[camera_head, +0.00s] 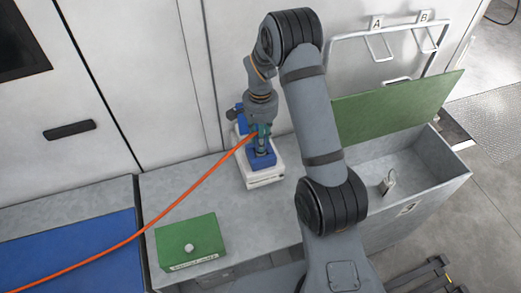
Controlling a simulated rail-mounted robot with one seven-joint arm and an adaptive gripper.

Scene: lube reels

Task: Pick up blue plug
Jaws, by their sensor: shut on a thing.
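My gripper (262,141) points down over a white unit (266,179) on the grey bench. It is shut on what looks like the blue plug, which is mostly hidden by the fingers. A blue block (263,160) shows directly below the fingers on top of the white unit. I cannot tell whether it is part of the plug or a socket, or whether the plug is clear of it. An orange cable (155,219) runs from beside the fingers down to the lower left.
A green box (190,241) with a pale knob stands at the front of the bench. A blue panel (75,262) lies left. At right, an open grey bin (430,178) with a raised green lid (392,110) holds a small metal object (387,184). A wall with cabinet doors is close behind.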

